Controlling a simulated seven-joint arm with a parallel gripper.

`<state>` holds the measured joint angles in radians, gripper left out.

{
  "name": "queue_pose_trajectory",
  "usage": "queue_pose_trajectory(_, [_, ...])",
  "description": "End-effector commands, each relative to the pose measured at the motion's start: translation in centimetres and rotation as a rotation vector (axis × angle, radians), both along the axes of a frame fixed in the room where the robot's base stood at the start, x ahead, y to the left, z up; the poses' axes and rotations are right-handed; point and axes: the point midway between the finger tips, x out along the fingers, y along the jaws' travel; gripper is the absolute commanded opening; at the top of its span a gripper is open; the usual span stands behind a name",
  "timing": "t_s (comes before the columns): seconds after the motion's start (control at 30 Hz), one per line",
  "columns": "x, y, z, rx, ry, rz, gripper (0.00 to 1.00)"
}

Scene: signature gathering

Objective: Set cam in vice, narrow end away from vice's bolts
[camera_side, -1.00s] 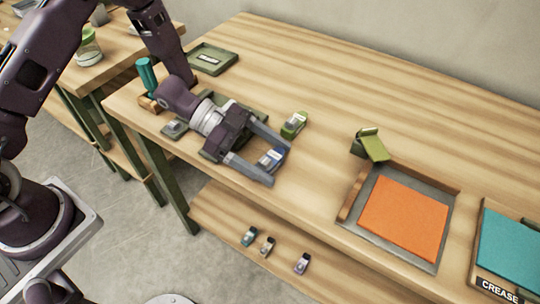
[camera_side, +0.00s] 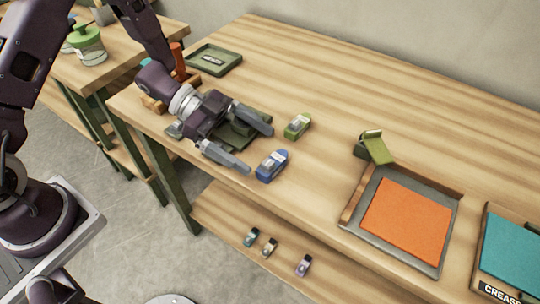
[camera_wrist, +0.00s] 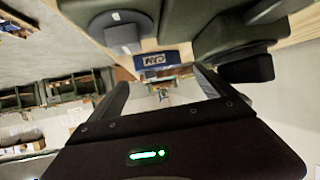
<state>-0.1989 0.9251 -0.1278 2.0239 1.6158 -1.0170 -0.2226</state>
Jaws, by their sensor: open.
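My gripper (camera_side: 256,148) is open and low over the left part of the bench, its fingers pointing right. It also shows in the wrist view (camera_wrist: 162,84). A blue elongated block (camera_side: 272,166) with a pale label lies just beyond the fingertips, apart from them; a labelled blue block (camera_wrist: 155,60) shows ahead in the wrist view. A green block (camera_side: 298,126) lies further back. A dark green flat piece (camera_side: 238,135) is partly hidden under my gripper. I cannot tell which of these is the cam or the vice; no bolts are clear.
A green tray (camera_side: 214,60) stands at the back left. A grey tray with an orange sheet (camera_side: 407,220) and a green hinged piece (camera_side: 374,146) are to the right, with a teal pad (camera_side: 512,240) beyond. Several small blocks sit on the lower shelf (camera_side: 220,215). Mid-bench is clear.

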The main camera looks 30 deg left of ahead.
Motion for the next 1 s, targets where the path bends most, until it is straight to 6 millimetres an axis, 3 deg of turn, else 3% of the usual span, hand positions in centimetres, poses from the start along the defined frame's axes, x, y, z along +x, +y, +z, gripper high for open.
queue_pose_trajectory(0.1, [-0.3, 2.9, 1.4, 0.002, -0.005, 0.008, 0.98])
queue_pose_trajectory(0.2, [-0.7, 4.4, 2.1, 0.002, -0.004, 0.006, 0.98])
queue_pose_trajectory(0.5, [-0.9, 5.5, 2.7, 0.005, -0.003, 0.005, 0.98])
queue_pose_trajectory(0.57, [-0.3, 5.6, 3.0, 0.028, -0.019, 0.027, 0.98])
queue_pose_trajectory(0.67, [2.6, 6.7, 4.4, 0.146, -0.098, 0.150, 0.98])
queue_pose_trajectory(0.77, [6.7, 9.7, 8.5, 0.349, -0.212, 0.409, 0.98])
queue_pose_trajectory(0.83, [7.7, 12.9, 12.7, 0.480, -0.257, 0.642, 0.98])
queue_pose_trajectory(0.87, [7.4, 14.2, 14.5, 0.525, -0.258, 0.745, 0.98])
queue_pose_trajectory(0.93, [4.7, 17.2, 18.5, 0.595, -0.216, 0.983, 0.98])
queue_pose_trajectory(1.0, [-0.3, 19.0, 21.1, 0.613, -0.103, 1.192, 0.98])
